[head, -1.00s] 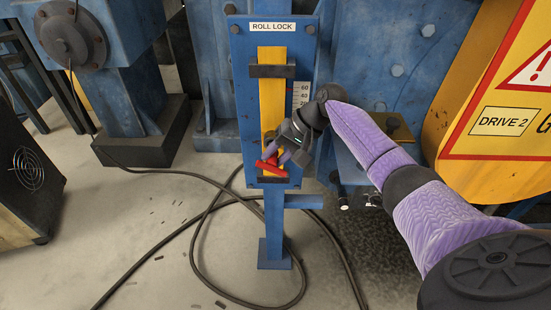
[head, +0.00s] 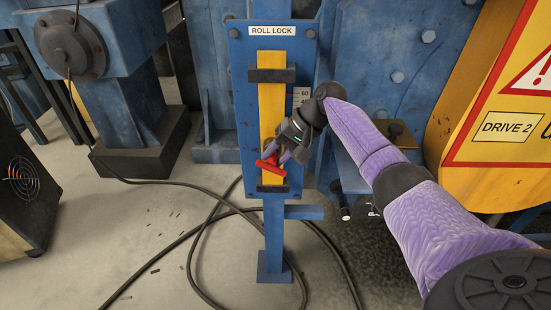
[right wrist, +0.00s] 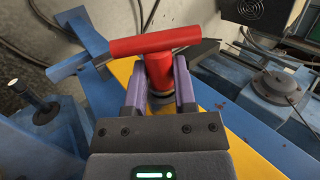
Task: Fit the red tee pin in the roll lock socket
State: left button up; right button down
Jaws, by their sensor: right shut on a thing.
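The red tee pin (head: 269,168) is in front of the lower part of the blue roll lock panel (head: 246,110). My right gripper (head: 283,156) is shut on the pin, below its crossbar. In the right wrist view the red crossbar (right wrist: 155,47) lies across, beyond the fingers, and the pin's round stem stands between the two purple fingers (right wrist: 159,78). A dark ring shows at the stem's lower end. I cannot tell whether the pin is in a socket; the gripper hides that area. My left gripper is not in view.
A yellow bar (head: 271,100) runs down the panel through dark brackets (head: 271,75). A blue post (head: 273,235) supports the panel. Black cables (head: 190,186) loop over the floor around it. A yellow drive housing (head: 465,110) stands at the right, a dark fan box (head: 22,185) at the left.

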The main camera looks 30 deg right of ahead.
jog(key=shift+w+d, duration=0.1)
jog(key=shift+w, duration=0.1)
jog(key=shift+c, duration=1.7)
grip_release()
jog(key=shift+d+r, duration=0.1)
